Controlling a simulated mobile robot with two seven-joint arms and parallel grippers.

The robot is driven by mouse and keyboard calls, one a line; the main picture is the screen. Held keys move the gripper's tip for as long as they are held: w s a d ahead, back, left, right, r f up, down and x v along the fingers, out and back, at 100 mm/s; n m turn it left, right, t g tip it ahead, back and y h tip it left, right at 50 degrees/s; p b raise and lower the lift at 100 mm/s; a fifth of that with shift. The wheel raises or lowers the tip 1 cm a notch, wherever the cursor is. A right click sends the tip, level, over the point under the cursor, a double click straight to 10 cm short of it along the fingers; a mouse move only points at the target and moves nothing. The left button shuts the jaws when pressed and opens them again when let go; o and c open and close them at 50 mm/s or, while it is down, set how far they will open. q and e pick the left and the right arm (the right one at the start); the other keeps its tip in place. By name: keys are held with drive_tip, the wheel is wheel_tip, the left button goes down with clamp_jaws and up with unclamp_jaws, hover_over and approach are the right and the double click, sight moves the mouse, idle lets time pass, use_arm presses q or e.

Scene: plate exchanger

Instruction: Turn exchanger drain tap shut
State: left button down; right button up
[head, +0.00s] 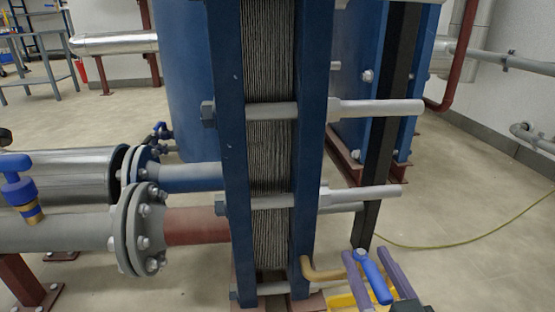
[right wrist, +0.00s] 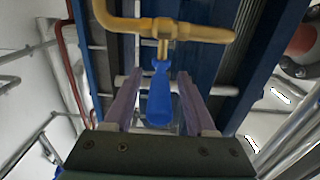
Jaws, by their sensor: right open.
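The drain tap is a brass pipe (head: 322,273) low on the front of the plate exchanger, with a blue lever handle (head: 374,278). In the head view the lever slants down and to the right from the pipe's end. My right gripper (head: 365,254) has its two purple fingers open, one on each side of the lever. In the right wrist view the blue lever (right wrist: 160,98) hangs from the brass pipe (right wrist: 185,31) between the fingers of my right gripper (right wrist: 157,72), with a gap visible on both sides. My left gripper is out of view.
The blue-framed plate exchanger (head: 308,150) stands close behind the tap, with long bolts (head: 375,108) jutting to the right. A black upright bar (head: 385,130) stands behind. Flanged pipes (head: 140,230) run in from the left. A yellow-green hose (head: 470,238) lies on open floor at right.

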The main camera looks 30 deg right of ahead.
sight(387, 302)
drive_tip(key=shift+s+a, duration=0.2)
drive_tip(key=shift+s, duration=0.25)
drive_tip(key=p+v, duration=0.2)
drive_tip(key=v, duration=0.7)
